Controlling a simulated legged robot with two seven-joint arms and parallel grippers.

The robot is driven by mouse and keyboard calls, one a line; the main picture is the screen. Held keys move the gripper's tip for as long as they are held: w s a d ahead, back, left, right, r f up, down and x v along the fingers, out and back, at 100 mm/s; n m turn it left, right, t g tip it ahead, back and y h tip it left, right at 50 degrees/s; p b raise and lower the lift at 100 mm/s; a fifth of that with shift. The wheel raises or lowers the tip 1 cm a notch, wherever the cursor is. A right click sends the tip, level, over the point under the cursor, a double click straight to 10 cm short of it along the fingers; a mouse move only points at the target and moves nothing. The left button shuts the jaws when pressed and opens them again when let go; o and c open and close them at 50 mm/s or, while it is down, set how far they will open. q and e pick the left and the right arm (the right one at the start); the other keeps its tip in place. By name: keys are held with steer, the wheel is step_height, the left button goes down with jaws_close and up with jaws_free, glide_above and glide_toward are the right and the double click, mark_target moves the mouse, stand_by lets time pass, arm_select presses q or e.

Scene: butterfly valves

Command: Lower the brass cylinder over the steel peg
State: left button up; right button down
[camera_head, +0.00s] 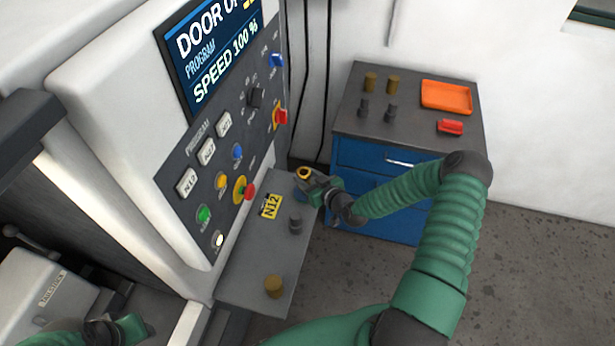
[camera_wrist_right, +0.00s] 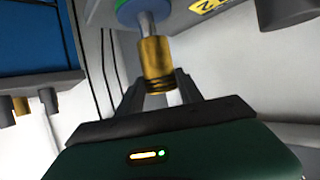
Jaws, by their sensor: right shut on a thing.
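My right gripper (camera_head: 310,180) is shut on a brass cylinder (camera_head: 303,173) above the far end of the grey shelf. The cylinder's open top shows as a ring. In the right wrist view the brass cylinder (camera_wrist_right: 157,62) sits between the dark fingers. The steel peg (camera_wrist_right: 146,24) rises from a round blue-and-green base (camera_wrist_right: 132,10) and meets the cylinder's end there. I cannot tell whether its tip is inside or just behind the rim. In the head view the arm largely hides the peg. My left gripper (camera_head: 130,328) is at the lower left edge, its fingers unclear.
The shelf (camera_head: 245,262) holds a yellow N12 label (camera_head: 271,206), a dark stepped piece (camera_head: 295,221) and another brass cylinder (camera_head: 274,287). The control panel (camera_head: 215,160) stands close on the left. A blue cabinet (camera_head: 350,157) behind carries brass and dark pieces and an orange tray (camera_head: 446,84).

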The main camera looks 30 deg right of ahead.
steer(key=shift+w+d+f, duration=0.2)
steer(key=shift+f, duration=0.05)
arm_select(q)
steer(key=shift+w+d+f, duration=0.1)
steer(key=shift+d, duration=0.25)
arm_select(e)
steer(key=shift+d, duration=0.15)
steer(key=c, duration=0.7)
jaws_free()
steer(key=shift+s+a, duration=0.1)
steer(key=shift+a, duration=0.1)
steer(key=shift+c, duration=0.2)
steer(key=shift+o, duration=0.2)
steer(key=shift+f, duration=0.15)
steer(key=shift+s+d, duration=0.1)
steer(key=shift+s, duration=0.3)
arm_select(q)
steer(key=shift+a+f+b, duration=0.2)
steer(key=shift+f+b, duration=1)
arm_select(e)
steer(key=v, duration=1.6)
steer(key=shift+r, duration=0.25)
